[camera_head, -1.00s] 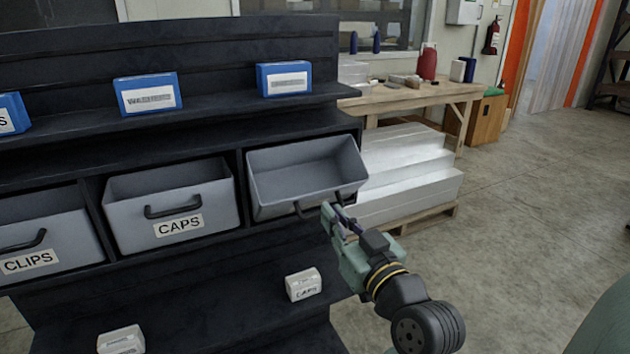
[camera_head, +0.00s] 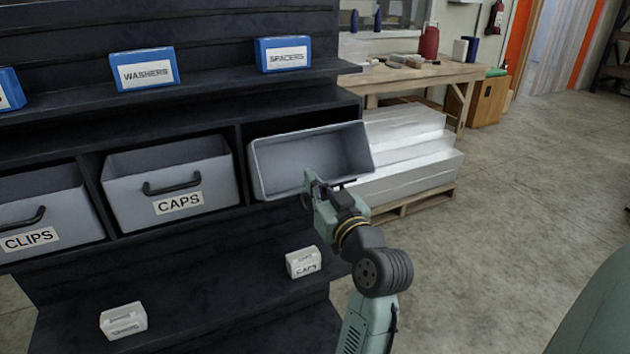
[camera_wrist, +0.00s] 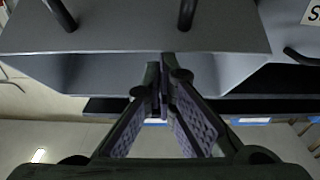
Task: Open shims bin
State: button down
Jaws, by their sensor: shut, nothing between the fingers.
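The grey bin (camera_head: 305,158) at the right end of the bin row is tilted forward, its open, empty-looking inside facing out. Its label is not readable in the head view, so I cannot confirm it is the shims bin. My gripper (camera_head: 309,180) is shut and empty at the bin's front edge, covering part of it. In the wrist view, the closed fingertips (camera_wrist: 163,72) overlap the grey bin's edge (camera_wrist: 110,52), and two dark handle posts (camera_wrist: 187,12) show at the top. I cannot tell whether the fingers touch the bin.
The CAPS bin (camera_head: 215,175) and CLIPS bin (camera_head: 75,205) stand to the left. Blue WASHERS (camera_head: 143,71) and SPACERS (camera_head: 283,55) boxes sit on the shelf above. Small white boxes (camera_head: 303,262) lie below. A workbench (camera_head: 400,74) stands behind; the right floor is open.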

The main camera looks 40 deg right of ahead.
jog(key=shift+f, duration=0.7)
jog(key=f+t+b, duration=0.1)
jog(key=b, duration=0.2)
jog(key=s+f+b, duration=0.1)
jog(key=b, duration=0.3)
jog(key=t+b, duration=0.1)
jog(key=b, duration=0.3)
jog(key=shift+s+a+f+t+h, duration=0.15)
jog(key=shift+s+f+t+h, duration=0.15)
jog(key=shift+f, duration=0.1)
jog(key=shift+r, duration=0.1)
